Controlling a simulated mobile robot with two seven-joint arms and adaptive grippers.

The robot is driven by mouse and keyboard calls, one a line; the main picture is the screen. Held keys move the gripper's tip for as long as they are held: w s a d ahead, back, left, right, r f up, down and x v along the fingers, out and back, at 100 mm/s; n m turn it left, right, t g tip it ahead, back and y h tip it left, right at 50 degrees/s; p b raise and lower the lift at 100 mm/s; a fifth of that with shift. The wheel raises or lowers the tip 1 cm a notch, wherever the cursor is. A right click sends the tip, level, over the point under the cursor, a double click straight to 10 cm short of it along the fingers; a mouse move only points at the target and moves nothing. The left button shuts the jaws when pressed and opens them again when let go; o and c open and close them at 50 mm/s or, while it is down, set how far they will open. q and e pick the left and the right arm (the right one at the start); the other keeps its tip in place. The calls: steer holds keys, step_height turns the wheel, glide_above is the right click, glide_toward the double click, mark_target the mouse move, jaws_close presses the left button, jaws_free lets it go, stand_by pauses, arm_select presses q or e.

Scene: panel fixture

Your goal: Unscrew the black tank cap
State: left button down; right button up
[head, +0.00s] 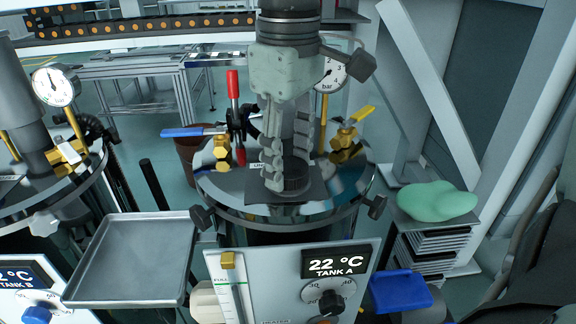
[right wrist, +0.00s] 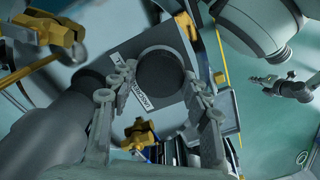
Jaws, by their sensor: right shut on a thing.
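The black tank cap (head: 296,174) is a short round cylinder on a dark square plate on top of tank A. It also shows from above in the right wrist view (right wrist: 160,74). My right gripper (head: 285,170) points down from above, with its grey fingers on either side of the cap and shut on it. In the right wrist view its fingers (right wrist: 160,85) flank the cap, left and right. The fingers partly hide the cap in the head view. My left gripper is not seen.
Brass valves with a blue handle (head: 190,131) and a yellow handle (head: 362,115), a red-handled clamp (head: 233,90) and a gauge (head: 333,76) stand close around the cap. An empty metal tray (head: 135,262) is front left. A green cloth (head: 437,201) lies at right.

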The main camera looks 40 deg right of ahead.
steer(key=shift+f, duration=0.1)
steer(key=shift+s+n+p, duration=0.1)
steer(key=shift+n+p, duration=0.25)
steer(key=shift+n, duration=1.45)
steer(key=o, duration=1.1)
